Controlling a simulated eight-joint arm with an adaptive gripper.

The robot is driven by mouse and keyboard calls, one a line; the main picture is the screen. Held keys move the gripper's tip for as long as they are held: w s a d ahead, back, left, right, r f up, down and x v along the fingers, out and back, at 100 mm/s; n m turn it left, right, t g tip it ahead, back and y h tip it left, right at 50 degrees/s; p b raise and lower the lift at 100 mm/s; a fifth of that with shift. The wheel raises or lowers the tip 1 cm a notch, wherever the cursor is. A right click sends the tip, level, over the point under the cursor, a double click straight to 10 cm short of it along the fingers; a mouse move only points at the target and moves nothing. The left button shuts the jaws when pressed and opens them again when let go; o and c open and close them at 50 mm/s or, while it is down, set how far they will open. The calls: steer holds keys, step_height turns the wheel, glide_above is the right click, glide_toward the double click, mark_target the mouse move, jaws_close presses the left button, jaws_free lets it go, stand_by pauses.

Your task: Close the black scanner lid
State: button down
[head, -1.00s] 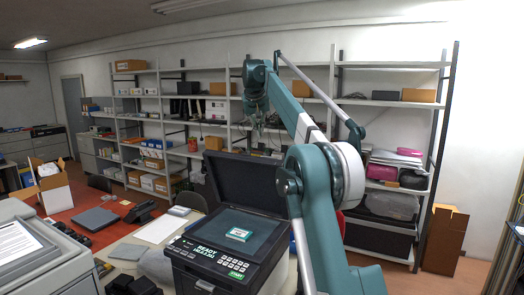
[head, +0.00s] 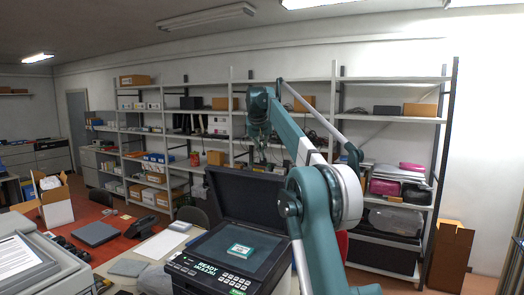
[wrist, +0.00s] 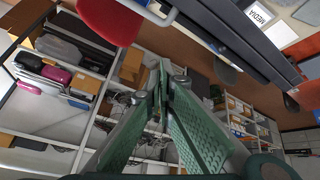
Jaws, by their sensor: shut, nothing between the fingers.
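The black scanner lid (head: 243,203) stands open, tilted up at the back of the scanner (head: 195,283) in the head view. On the scanner glass (head: 213,243) lies a small teal and white item (head: 240,250). The front panel has a lit display reading "READY" and a green START key. My gripper (head: 262,156) hangs above and behind the raised lid, apart from it. In the wrist view my gripper (wrist: 163,72) is shut and empty, its green fingers together. A dark edge crosses the wrist view's upper right; I cannot tell whether it is the lid.
Shelves (head: 215,137) with boxes line the back wall. A red table (head: 113,247) with a phone (head: 142,226) and an open carton (head: 55,203) is at left. A grey machine (head: 40,265) fills the near left corner. Chairs stand behind the scanner.

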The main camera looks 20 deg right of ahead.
step_height(320, 180, down, 6)
steer(key=shift+s+d, duration=0.3)
steer(key=shift+s, duration=0.1)
stand_by(0.7)
steer(key=shift+s+a, duration=0.1)
steer(key=shift+a, duration=0.05)
stand_by(0.5)
